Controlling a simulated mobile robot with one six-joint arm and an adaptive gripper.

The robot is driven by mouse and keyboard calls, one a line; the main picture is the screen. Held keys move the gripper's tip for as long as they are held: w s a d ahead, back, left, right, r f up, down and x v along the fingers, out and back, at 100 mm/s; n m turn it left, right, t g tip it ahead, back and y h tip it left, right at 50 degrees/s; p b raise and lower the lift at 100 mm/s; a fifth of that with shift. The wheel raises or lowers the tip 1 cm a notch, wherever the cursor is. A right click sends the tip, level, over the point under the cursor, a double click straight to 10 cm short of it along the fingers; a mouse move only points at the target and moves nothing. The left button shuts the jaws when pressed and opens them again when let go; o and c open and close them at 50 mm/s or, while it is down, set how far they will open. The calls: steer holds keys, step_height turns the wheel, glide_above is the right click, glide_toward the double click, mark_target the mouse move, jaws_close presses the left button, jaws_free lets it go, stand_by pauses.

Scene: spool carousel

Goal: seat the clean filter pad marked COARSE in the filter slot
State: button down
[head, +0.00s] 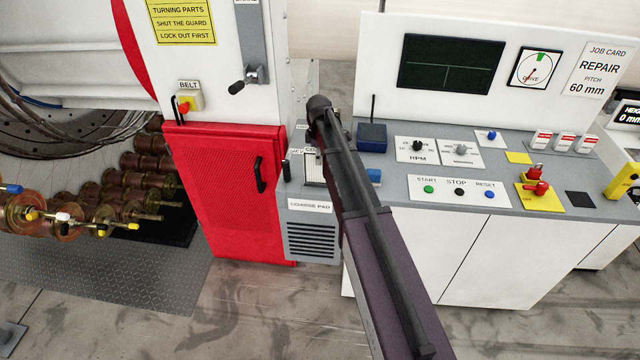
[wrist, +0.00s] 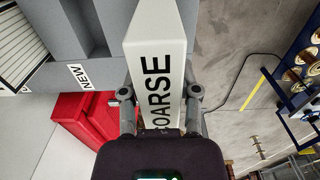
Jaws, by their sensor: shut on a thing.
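My gripper (wrist: 160,97) is shut on a white pad (wrist: 155,35) in the wrist view, with one finger on each side. In the head view my arm reaches toward a grey unit labelled COARSE PAD (head: 310,206), and the gripper and pad cannot be made out there. A pale, framed opening (head: 314,168) shows on top of this unit, partly behind my arm. I cannot tell whether it is the filter slot.
In the wrist view, a grey holder with a NEW label (wrist: 80,76) is left of the pad, near a red box-like shape (wrist: 72,112). A red guard door (head: 220,190) stands left of the grey unit, a control console (head: 480,185) right. Spools (head: 140,190) are far left.

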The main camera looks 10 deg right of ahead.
mark_target(319, 178)
steer(key=shift+f+b, duration=2.25)
steer(key=shift+f, duration=0.35)
step_height(319, 178, down, 4)
steer(key=b, duration=0.4)
steer(key=shift+f, duration=0.25)
steer(key=shift+f+b, duration=0.15)
steer(key=shift+b, duration=0.25)
steer(key=shift+c, duration=1.7)
jaws_free()
step_height(319, 178, up, 12)
steer(key=p, duration=1.2)
steer(key=shift+r, duration=0.2)
